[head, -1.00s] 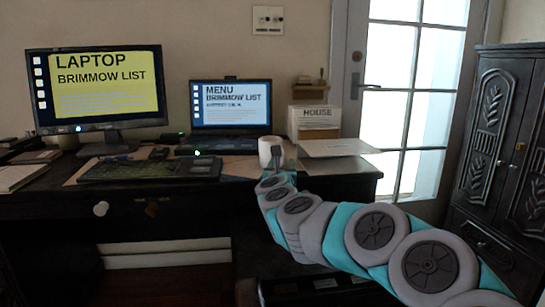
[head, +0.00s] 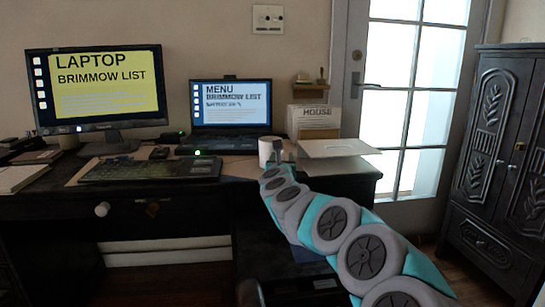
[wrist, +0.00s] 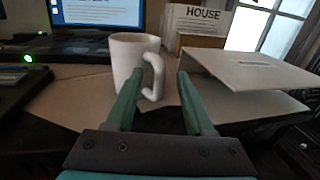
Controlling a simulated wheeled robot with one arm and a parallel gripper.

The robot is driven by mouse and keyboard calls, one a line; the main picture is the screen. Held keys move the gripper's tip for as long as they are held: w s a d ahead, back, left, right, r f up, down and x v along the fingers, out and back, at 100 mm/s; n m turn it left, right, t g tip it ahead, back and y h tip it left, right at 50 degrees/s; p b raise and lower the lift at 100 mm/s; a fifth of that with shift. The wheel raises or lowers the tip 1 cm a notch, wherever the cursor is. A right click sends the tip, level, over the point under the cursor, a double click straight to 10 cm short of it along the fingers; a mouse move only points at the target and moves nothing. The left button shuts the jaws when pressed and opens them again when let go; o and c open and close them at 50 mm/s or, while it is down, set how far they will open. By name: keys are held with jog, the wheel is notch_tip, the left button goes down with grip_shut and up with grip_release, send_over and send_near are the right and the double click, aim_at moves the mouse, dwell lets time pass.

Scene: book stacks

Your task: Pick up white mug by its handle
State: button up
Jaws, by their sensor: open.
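The white mug (head: 266,152) stands upright on the dark desk (head: 334,184), in front of the laptop's right side. In the wrist view the mug (wrist: 128,62) is just ahead and left of centre, with its handle (wrist: 155,78) turned to the right and toward me. My gripper (wrist: 160,82) is open, its two green fingers pointing at the mug. The left finger overlaps the lower mug body in the picture, and the handle shows between the fingers. I cannot tell whether a finger touches the mug. In the head view my gripper (head: 281,152) is partly hidden by my arm.
A white flat box or folder (wrist: 245,70) lies close to the right finger. A box labelled HOUSE (head: 314,119) stands behind it. The laptop (head: 231,107) is behind left, and a keyboard (head: 150,169) and monitor (head: 96,92) are further left.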

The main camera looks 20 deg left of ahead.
grip_shut()
dwell(1.3)
